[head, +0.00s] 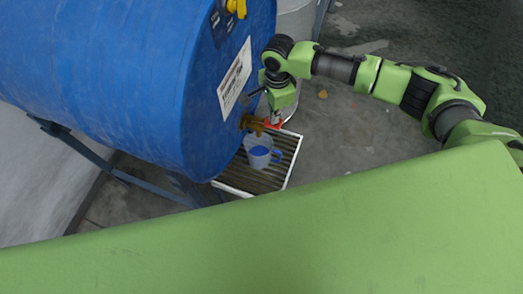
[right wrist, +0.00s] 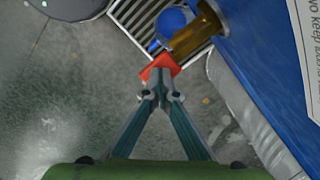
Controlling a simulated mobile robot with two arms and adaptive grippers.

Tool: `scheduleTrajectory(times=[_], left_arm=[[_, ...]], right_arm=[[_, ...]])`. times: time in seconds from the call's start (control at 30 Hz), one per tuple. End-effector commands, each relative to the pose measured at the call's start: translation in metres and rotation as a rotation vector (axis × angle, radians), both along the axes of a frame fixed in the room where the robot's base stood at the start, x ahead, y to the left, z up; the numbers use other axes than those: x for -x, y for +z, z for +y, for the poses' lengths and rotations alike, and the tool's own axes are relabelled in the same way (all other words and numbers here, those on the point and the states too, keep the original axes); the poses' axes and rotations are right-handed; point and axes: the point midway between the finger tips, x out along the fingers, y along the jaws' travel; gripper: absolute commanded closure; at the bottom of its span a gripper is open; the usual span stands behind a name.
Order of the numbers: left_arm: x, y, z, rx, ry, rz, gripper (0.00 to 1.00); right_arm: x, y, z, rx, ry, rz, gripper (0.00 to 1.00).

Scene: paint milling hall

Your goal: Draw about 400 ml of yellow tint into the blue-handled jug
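A large blue drum (head: 150,80) lies on its side with a brass tap (head: 255,123) low on its end face. The tap also shows in the right wrist view (right wrist: 190,36). Its red lever (right wrist: 160,67) points away from the drum. A pale jug (head: 258,160) with a blue handle (head: 277,156) stands upright below the tap. A round blue area shows inside it; no yellow is visible there, nor any stream. My right gripper (right wrist: 161,84) is shut, fingertips together at the red lever; I cannot tell whether they pinch or only touch it. My left gripper is out of view.
The jug stands on a slatted drip tray (head: 289,166) with a white rim. A blue stand (head: 100,165) carries the drum. A pale grey container (head: 296,18) stands behind the drum's end. Open concrete floor lies to the right.

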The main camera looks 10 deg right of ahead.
Motion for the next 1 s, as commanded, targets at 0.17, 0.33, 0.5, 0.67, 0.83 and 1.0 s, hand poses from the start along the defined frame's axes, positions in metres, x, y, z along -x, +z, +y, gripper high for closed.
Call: scheduleTrajectory(times=[0.17,0.33,0.5,0.67,0.83,1.0], left_arm=[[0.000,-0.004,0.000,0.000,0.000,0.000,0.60],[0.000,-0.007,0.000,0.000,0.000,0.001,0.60],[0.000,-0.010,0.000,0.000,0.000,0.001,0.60],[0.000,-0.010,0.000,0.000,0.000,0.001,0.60],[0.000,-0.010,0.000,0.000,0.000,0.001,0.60],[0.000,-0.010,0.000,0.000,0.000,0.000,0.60]], right_arm=[[0.000,-0.010,0.000,-0.001,-0.001,0.001,1.00],[0.001,-0.019,0.001,0.000,0.001,0.002,1.00],[0.001,-0.028,0.001,-0.001,0.001,0.002,1.00],[0.000,-0.031,0.001,-0.002,0.001,0.000,1.00],[0.001,-0.031,0.001,-0.001,0.001,0.001,1.00],[0.001,-0.031,0.001,-0.001,0.001,0.001,1.00]])
